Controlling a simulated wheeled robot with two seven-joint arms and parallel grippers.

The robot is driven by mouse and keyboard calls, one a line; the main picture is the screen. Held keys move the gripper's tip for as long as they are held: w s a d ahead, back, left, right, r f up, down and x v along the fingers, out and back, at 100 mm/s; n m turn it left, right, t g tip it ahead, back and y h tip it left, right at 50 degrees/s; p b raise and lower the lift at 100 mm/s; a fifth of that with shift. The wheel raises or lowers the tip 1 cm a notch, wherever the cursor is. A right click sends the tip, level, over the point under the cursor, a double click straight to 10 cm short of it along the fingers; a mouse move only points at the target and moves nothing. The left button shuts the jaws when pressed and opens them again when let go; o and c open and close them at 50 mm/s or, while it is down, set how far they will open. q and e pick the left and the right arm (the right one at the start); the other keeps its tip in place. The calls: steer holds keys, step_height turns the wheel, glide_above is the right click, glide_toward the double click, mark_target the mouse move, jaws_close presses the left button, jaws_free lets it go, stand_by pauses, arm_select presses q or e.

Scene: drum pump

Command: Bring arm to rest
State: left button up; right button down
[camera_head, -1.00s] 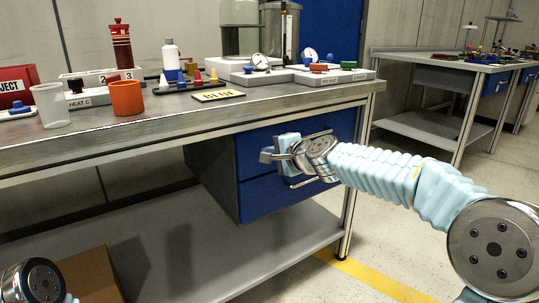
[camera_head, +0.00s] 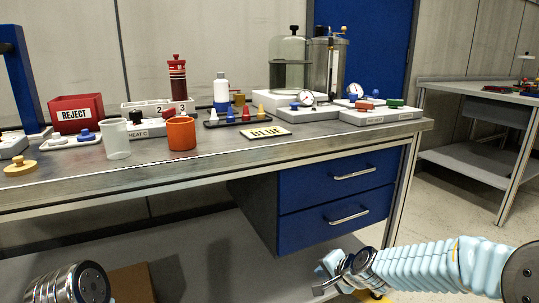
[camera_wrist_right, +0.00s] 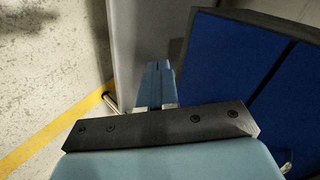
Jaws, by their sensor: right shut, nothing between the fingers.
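My right arm, in a pale blue ribbed sleeve, comes in from the lower right of the head view. Its gripper (camera_head: 328,277) is low, below the table top and in front of the blue drawers (camera_head: 336,194), apart from them. In the right wrist view the two blue fingers (camera_wrist_right: 156,88) are together with nothing between them. The drawer fronts also show at the right of that view (camera_wrist_right: 237,70). Both drawers are shut. Of my left arm only a metal joint shows at the lower left of the head view; its gripper is out of view.
The steel workbench (camera_head: 220,168) holds a red REJECT bin (camera_head: 76,113), a clear beaker (camera_head: 116,139), an orange cup (camera_head: 181,134), a pump drum (camera_head: 327,67) and gauge blocks. A cardboard box (camera_head: 133,283) is on the lower shelf. A second bench (camera_head: 465,95) stands at the right.

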steer(key=s+a+f+n+g+p, duration=0.1)
steer(key=s+f+n+g, duration=0.1)
steer(key=s+f, duration=0.3)
steer(key=s+f+n+g+p, duration=0.15)
steer(key=s+f, duration=0.25)
steer(key=f, duration=0.4)
arm_select(q)
step_height(320, 180, up, 7)
steer(key=p, duration=0.3)
steer(key=shift+s+d+r+p, duration=0.15)
steer(key=shift+d+p, duration=0.05)
steer(key=shift+p, duration=0.15)
arm_select(e)
steer(key=s+a+f+n+g, duration=0.2)
steer(key=s+f, duration=0.3)
steer(key=s, duration=0.4)
steer(key=s+a+f+n+g, duration=0.1)
steer(key=s+f, duration=0.3)
steer(key=s, duration=0.5)
steer(key=shift+s+a+f+n+g+y, duration=0.2)
steer(key=shift+a+f+n+g+y, duration=0.15)
steer(key=shift+n+g, duration=0.35)
